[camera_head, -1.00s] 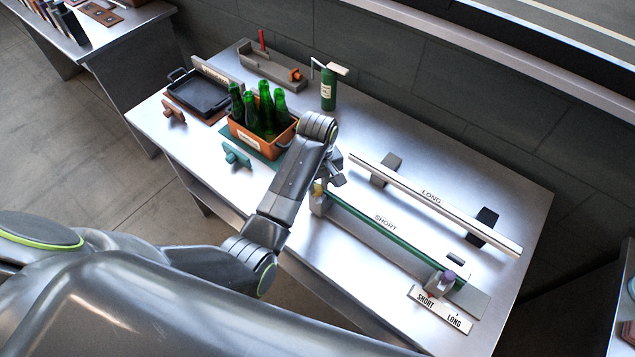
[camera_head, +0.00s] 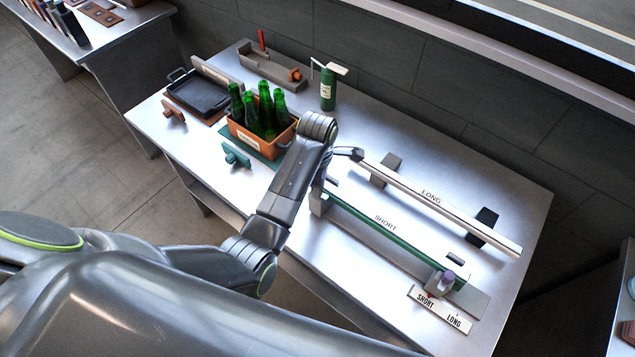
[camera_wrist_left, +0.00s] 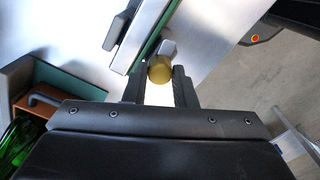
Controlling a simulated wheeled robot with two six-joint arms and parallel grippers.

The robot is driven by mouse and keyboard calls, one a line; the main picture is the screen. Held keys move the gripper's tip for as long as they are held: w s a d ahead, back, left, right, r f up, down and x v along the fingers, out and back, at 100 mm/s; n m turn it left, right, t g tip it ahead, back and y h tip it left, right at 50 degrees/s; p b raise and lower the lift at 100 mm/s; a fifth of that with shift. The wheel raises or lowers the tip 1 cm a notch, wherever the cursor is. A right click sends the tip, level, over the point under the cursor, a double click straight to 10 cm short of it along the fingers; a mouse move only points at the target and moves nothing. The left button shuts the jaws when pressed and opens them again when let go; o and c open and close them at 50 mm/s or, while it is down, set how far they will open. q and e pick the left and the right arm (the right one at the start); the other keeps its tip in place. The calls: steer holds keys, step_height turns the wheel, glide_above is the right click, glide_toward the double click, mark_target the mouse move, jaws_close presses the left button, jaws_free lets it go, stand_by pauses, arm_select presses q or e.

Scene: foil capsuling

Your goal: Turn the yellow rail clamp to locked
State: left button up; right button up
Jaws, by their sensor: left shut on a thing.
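The yellow rail clamp (camera_wrist_left: 160,68) shows in the left wrist view as a round yellow knob at the end of the green-edged rail. My left gripper (camera_wrist_left: 161,80) is shut on it, one dark finger on each side. In the head view the left gripper (camera_head: 323,180) is over the near-left end of the SHORT rail (camera_head: 385,226) and hides the clamp. I cannot tell from these views whether the clamp stands at locked. My right gripper is not in view.
The LONG bar (camera_head: 437,203) lies behind the SHORT rail on dark supports. An orange crate of green bottles (camera_head: 263,137) stands left of the gripper. A purple-topped stop (camera_head: 447,278) and a SHORT/LONG plate (camera_head: 440,309) are at the rail's right end.

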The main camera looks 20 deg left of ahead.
arm_select(q)
steer(key=n, duration=1.2)
steer(key=shift+n, duration=0.3)
stand_by(0.4)
steer(key=o, duration=1)
